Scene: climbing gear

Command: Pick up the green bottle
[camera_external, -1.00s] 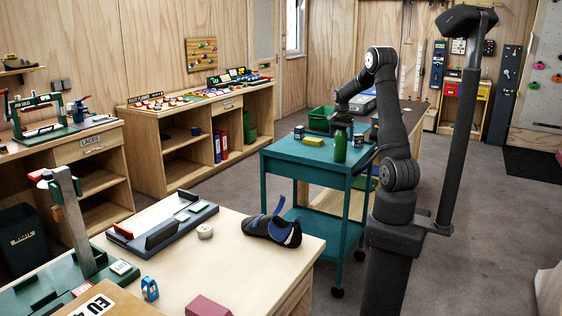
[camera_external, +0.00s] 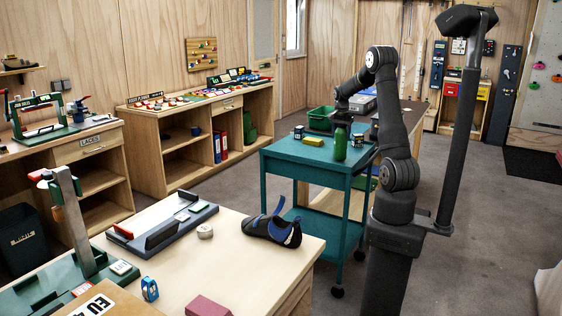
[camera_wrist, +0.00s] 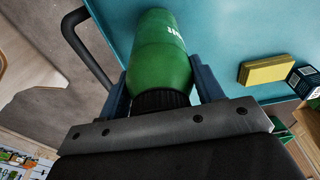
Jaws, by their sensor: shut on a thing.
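The green bottle (camera_external: 340,145) is upright at the teal cart's right side, below my gripper (camera_external: 341,122). In the wrist view the bottle (camera_wrist: 160,58) has a black cap and white lettering, and it sits between the two blue fingers of my gripper (camera_wrist: 158,88). The fingers are shut on it near the cap end. The cart top (camera_external: 305,149) lies beneath the bottle. I cannot tell for sure whether the bottle's base touches it.
A yellow sponge-like block (camera_wrist: 266,70) and a dark patterned box (camera_wrist: 303,81) lie on the cart beside the bottle. A small tin (camera_external: 299,132) and a green bin (camera_external: 320,119) stand farther back. The cart's dark handle (camera_wrist: 84,45) is close to my gripper.

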